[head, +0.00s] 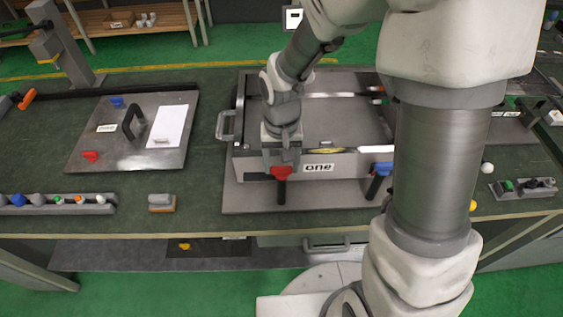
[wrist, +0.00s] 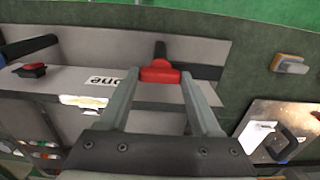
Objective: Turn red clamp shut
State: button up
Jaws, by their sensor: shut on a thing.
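The red clamp (head: 282,171) is at the front left of the grey box (head: 345,165) labelled "one". Its red part is up and its dark handle hangs down over the front plate. In the wrist view the red part (wrist: 160,72) lies between my fingertips, and a dark bar runs out to the right behind a finger. My gripper (head: 284,160) comes down from above and is shut on the red clamp; it also shows in the wrist view (wrist: 160,76). My fingers partly hide the clamp in the head view.
A blue clamp (head: 381,169) is at the box's front right, close to my arm. A metal plate (head: 115,155) with a dark handle (head: 133,121) and white paper (head: 167,127) lies left. A small orange-and-grey block (head: 162,203) sits near the table's front edge. Bare tabletop lies between plate and box.

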grip_shut()
jog(key=shift+m, duration=0.3)
jog(key=m+b, duration=0.2)
jog(key=shift+f+m, duration=0.1)
jog(key=shift+m, duration=0.3)
jog(key=m+b, duration=0.1)
jog(key=m, duration=0.2)
jog(key=shift+m, duration=0.3)
jog(key=m, duration=0.5)
jog(key=shift+r, duration=0.2)
jog(key=m+p, duration=0.1)
jog(key=m, duration=0.4)
jog(key=shift+m, duration=0.4)
jog(key=o, duration=0.9)
grip_release()
jog(key=shift+o, duration=0.2)
